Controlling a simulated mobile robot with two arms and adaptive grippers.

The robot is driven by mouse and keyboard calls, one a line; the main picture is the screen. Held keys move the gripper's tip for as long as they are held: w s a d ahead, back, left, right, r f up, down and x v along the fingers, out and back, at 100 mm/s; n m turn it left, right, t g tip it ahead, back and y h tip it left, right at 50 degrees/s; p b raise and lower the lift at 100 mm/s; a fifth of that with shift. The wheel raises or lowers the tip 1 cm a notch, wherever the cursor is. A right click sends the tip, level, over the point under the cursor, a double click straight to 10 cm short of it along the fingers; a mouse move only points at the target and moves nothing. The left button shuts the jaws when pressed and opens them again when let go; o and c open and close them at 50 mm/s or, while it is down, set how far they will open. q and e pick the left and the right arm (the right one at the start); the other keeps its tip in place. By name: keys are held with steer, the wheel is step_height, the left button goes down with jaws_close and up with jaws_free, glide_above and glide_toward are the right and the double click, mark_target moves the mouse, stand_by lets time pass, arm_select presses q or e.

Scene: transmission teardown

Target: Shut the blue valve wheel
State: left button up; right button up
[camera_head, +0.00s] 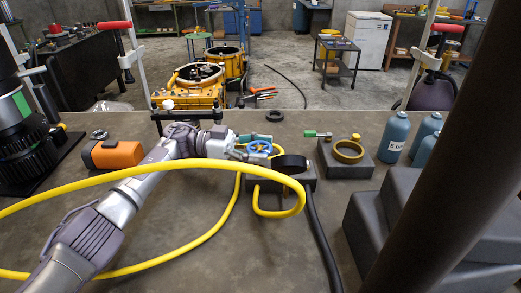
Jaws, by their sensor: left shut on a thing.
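The blue valve wheel (259,147) sits near the middle of the bench, on a teal fitting above a dark grey block (297,180). My left arm comes in from the lower left, and my left gripper (243,150) is at the wheel's left side, shut on it. The fingers are small in the picture and partly overlap the wheel. A yellow hose (150,170) loops in front of my arm and curves below the wheel. My right gripper is not in view.
A brass ring (348,151) rests on a grey block to the right, near blue bottles (397,135). Large grey blocks (385,225) stand at the lower right. An orange object (117,154) lies at left. The bench front is mostly clear, apart from hoses.

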arm_select(q)
steer(key=o, duration=1.1)
steer(key=shift+o, duration=0.2)
steer(key=w+a, duration=0.1)
steer(key=a, duration=0.6)
steer(key=shift+w+a, duration=0.15)
steer(key=shift+w, duration=0.1)
